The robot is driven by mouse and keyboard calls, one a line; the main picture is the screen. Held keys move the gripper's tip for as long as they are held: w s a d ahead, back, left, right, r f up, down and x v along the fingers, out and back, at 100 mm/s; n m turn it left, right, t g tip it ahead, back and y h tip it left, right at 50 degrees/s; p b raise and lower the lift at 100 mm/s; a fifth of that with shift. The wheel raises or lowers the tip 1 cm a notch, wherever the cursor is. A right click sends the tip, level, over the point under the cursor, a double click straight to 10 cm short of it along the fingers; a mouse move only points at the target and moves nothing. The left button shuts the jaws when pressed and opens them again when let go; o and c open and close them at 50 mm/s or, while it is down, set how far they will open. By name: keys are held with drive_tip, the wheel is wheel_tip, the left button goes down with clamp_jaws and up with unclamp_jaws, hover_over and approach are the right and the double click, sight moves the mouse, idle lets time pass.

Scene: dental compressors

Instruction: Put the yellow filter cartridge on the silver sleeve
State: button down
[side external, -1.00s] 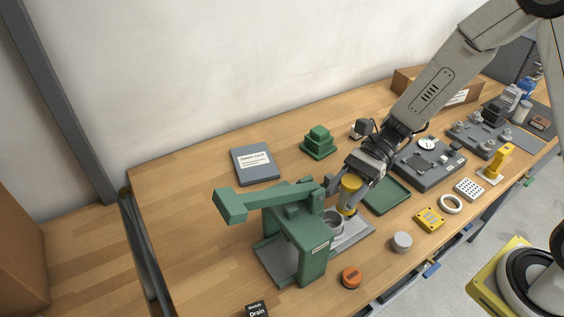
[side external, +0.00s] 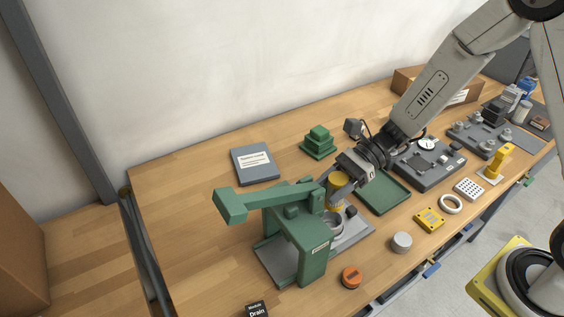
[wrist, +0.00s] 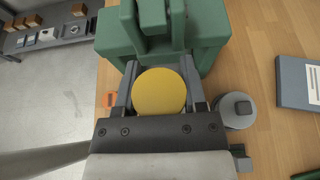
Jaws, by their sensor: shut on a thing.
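The yellow filter cartridge (side external: 338,184) is upright between the fingers of my gripper (side external: 337,190), which is shut on it. In the wrist view its round yellow top (wrist: 160,92) sits between the two fingers (wrist: 160,86). The silver sleeve (side external: 333,224) stands on the grey plate of the green press, just below the cartridge and slightly to its left in the side view. The cartridge's lower end looks close above the sleeve's rim; I cannot tell whether they touch. The sleeve is hidden in the wrist view.
The green press (side external: 303,245) with its long arm stands close left of my gripper. A dark knob (side external: 351,211) is beside the sleeve. A green tray (side external: 384,193), a grey cylinder (side external: 402,242) and an orange cap (side external: 351,276) lie nearby.

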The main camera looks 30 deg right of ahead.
sight(327, 207)
drive_tip(key=shift+f, duration=0.95)
drive_tip(key=shift+f, duration=0.1)
drive_tip(key=shift+f, duration=1.7)
drive_tip(key=shift+f, duration=0.15)
drive_tip(key=shift+c, duration=0.7)
unclamp_jaws()
drive_tip(key=shift+r, duration=0.2)
drive_tip(key=v, duration=1.2)
